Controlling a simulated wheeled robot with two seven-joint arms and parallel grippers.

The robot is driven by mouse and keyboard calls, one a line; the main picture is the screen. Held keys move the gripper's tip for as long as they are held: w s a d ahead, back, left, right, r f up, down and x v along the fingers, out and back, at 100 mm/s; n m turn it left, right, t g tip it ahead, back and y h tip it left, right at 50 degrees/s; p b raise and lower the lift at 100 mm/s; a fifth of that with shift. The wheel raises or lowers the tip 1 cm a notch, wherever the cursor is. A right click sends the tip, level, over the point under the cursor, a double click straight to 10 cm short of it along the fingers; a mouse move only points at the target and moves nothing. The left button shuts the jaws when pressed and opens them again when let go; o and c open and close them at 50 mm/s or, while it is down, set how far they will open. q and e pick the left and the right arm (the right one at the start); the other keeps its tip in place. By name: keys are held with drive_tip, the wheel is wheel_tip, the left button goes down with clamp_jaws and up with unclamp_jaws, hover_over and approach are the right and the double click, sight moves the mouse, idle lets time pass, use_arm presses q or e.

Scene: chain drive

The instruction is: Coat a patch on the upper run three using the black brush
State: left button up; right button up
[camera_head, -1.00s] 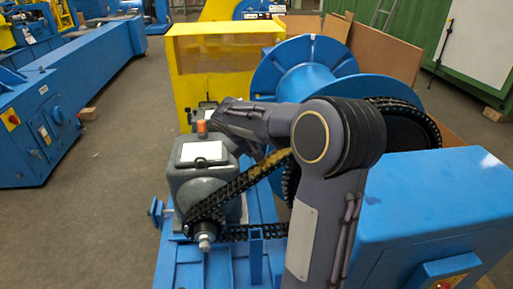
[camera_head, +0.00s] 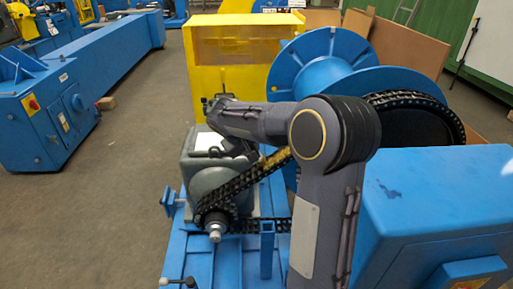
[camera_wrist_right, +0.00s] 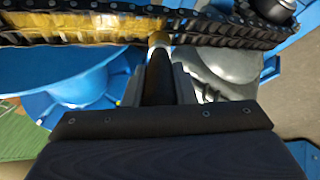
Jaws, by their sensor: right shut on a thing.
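My right gripper (camera_wrist_right: 160,78) is shut on the black brush (camera_wrist_right: 159,82), its dark handle between the fingers in the right wrist view. The brush's pale tip reaches the black chain (camera_wrist_right: 225,34) and appears to touch it. A yellow coated patch (camera_wrist_right: 85,28) covers the chain left of the tip. In the head view, the patch (camera_head: 275,158) shows on the upper run (camera_head: 240,181), which slopes up from the small sprocket. My right arm hides the middle of the chain and most of the gripper there. My left gripper is out of view.
A grey gearbox (camera_head: 203,170) stands behind the small sprocket and its shaft (camera_head: 215,232). A large blue spool (camera_head: 315,62) and a yellow cabinet (camera_head: 230,62) stand behind. A blue housing (camera_head: 440,200) is at right. Open floor (camera_head: 110,190) lies to the left.

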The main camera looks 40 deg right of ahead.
drive_tip(key=shift+w+a, duration=0.1)
drive_tip(key=shift+a, duration=0.05)
drive_tip(key=a+r+p, duration=0.1)
drive_tip(key=w+a+r+p, duration=0.1)
drive_tip(key=r+p, duration=0.1)
drive_tip(key=w+r+p, duration=0.1)
drive_tip(key=shift+w+a+r, duration=0.2)
drive_tip(key=shift+a, duration=0.2)
idle(0.3)
drive_tip(key=shift+r, duration=0.1)
drive_tip(key=shift+w+a+r+p, duration=0.35)
drive_tip(key=shift+r+p, duration=0.2)
drive_tip(key=shift+p, duration=0.1)
drive_tip(key=shift+w+a+r+p, duration=0.25)
drive_tip(key=shift+a+r+p, duration=0.1)
drive_tip(key=shift+r+p, duration=0.25)
drive_tip(key=shift+f, duration=0.1)
